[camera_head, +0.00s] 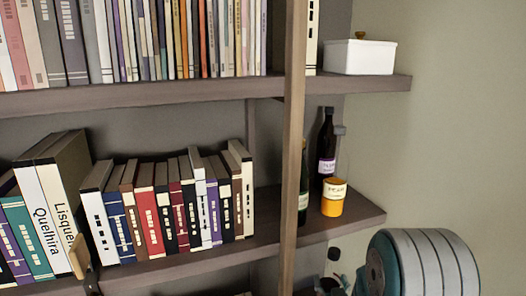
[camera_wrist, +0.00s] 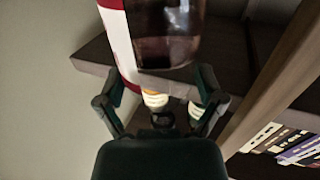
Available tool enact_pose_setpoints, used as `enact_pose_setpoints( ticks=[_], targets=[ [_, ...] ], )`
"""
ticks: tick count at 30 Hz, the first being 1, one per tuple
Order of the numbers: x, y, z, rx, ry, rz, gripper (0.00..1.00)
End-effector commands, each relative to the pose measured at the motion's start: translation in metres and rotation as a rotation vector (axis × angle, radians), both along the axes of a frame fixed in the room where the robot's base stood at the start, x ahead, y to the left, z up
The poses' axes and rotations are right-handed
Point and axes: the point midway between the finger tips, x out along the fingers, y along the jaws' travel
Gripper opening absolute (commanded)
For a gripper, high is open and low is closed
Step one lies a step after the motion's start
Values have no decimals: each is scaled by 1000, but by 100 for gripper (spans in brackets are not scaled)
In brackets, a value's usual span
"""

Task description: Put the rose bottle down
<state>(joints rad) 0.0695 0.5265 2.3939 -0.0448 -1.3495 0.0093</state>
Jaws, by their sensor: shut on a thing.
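In the wrist view, a bottle of dark reddish-brown glass with a white and red label, taken to be the rose bottle (camera_wrist: 168,35), is between the fingers of my gripper (camera_wrist: 158,85). My gripper is shut on it. Only part of the bottle shows; its upper end is cut off by the frame. In the head view, part of my arm is at the lower right, and a small dark shape at the bottom edge is too unclear to tell. The held bottle cannot be made out there.
Another dark bottle (camera_head: 304,185) is partly hidden by the upright post (camera_head: 291,150). Books (camera_head: 165,210) fill the left. A white box (camera_head: 360,57) is above. The shelf's right front corner is bare.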

Motion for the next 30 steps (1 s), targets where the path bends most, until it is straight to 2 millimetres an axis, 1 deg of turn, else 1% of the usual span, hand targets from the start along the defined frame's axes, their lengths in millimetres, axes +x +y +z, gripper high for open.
enact_pose_setpoints(
  ticks=[1,6,10,14,17,21,24,27,30],
  targets=[
    [4,5,-14,0,3,6,26],
    [13,18,-51,0,1,17,26],
    [19,25,-69,0,-1,23,26],
    [20,28,-79,0,-2,26,26],
    [13,28,-93,0,2,26,26],
    [-7,28,-118,0,4,26,26],
    [-18,28,-129,0,1,26,26],
    [-24,28,-134,0,-3,26,26],
    [-24,28,-135,0,-4,26,26]
  ],
)
